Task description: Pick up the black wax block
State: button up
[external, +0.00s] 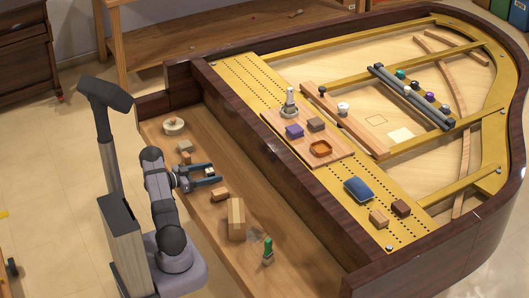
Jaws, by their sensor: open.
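My gripper (213,174) is open, low over the wooden key bed on the left of the piano. A small block (209,171) shows between or just beyond its fingers; its colour is too small to tell, and I cannot tell if the fingers touch it. No block reads clearly as black wax. Dark candidates are a brown block (316,124) on the wooden board and a dark brown block (401,208) on the gold plate near the front right.
Near my gripper on the key bed (300,272) are small wooden blocks (185,146), a reddish block (219,194), a larger wooden block (236,215), a green-topped piece (268,248) and a round piece (173,125). A dark raised rail (270,150) separates the bed from the gold plate.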

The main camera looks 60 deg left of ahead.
aim_at(210, 170)
jog(key=c, duration=1.2)
jog(key=shift+o, duration=0.2)
jog(key=shift+r, duration=0.1)
notch_tip(210, 170, up, 10)
jog(key=shift+f+p, duration=0.1)
jog(key=shift+p, duration=0.35)
